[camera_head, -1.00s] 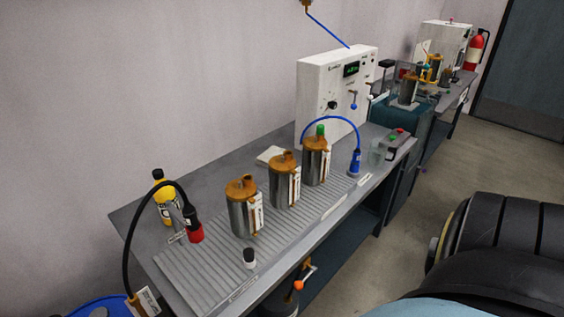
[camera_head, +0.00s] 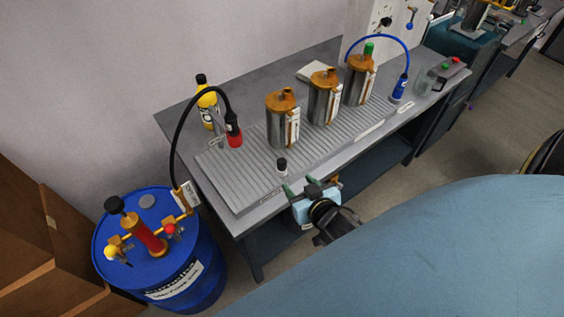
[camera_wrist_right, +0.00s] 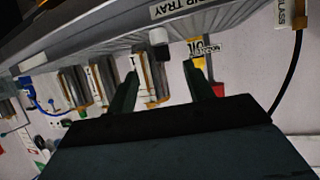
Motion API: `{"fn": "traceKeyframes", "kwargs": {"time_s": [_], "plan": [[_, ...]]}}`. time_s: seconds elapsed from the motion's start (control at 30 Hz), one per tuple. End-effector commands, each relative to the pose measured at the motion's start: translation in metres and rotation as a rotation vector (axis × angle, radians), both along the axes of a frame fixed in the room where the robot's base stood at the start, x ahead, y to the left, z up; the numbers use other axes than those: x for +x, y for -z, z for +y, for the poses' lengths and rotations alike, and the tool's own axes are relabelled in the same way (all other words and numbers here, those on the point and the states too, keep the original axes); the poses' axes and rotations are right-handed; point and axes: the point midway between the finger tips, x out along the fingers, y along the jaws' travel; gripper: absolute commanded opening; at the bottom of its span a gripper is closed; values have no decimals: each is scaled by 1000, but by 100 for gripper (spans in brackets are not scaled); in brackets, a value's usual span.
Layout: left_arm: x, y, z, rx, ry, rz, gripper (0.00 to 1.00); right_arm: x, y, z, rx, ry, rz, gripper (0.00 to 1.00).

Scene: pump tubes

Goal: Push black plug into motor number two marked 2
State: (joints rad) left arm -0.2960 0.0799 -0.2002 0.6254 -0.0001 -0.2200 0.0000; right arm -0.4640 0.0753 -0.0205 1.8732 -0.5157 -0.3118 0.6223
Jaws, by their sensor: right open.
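A small plug with a black top and white lower part (camera_head: 282,166) stands near the front edge of the ribbed drip tray (camera_head: 225,180). Three steel motors with orange tops stand in a row on the tray: a near one (camera_head: 280,122), a middle one (camera_head: 322,100) and a far one (camera_head: 358,84) with a green plug on top. Their numbers are too small to read. My right gripper (camera_head: 300,187) is open and empty at the bench's front edge, just below and right of the plug. In the right wrist view, the white plug part (camera_wrist_right: 159,37) shows beyond the open fingers (camera_wrist_right: 162,88). My left gripper is out of view.
A yellow bottle (camera_head: 207,105) and a red-and-black nozzle (camera_head: 233,133) on a black hose stand at the tray's left. A blue drum (camera_head: 120,270) with a pump stands at lower left. A blue bottle (camera_head: 399,88) stands at the bench's right.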

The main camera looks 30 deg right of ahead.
Motion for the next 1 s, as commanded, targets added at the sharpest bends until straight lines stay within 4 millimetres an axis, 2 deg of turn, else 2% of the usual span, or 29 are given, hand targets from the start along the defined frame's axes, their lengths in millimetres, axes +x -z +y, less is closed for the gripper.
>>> {"fn": "traceKeyframes", "kwargs": {"time_s": [0.07, 0.17, 0.4, 0.53, 0.77, 1.0], "plan": [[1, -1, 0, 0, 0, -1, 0, 4, -11, -2, 1, 7, -23, 52], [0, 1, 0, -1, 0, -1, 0, 16, -11, -4, -1, 8, -33, 52], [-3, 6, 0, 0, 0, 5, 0, 57, 7, -10, 0, 9, -32, 52], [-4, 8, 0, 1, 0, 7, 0, 72, 14, -12, 0, 7, -31, 52], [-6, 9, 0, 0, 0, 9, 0, 85, 20, -13, 0, 7, -30, 52], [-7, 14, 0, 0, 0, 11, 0, 116, 34, -15, 0, 8, -29, 52]]}}
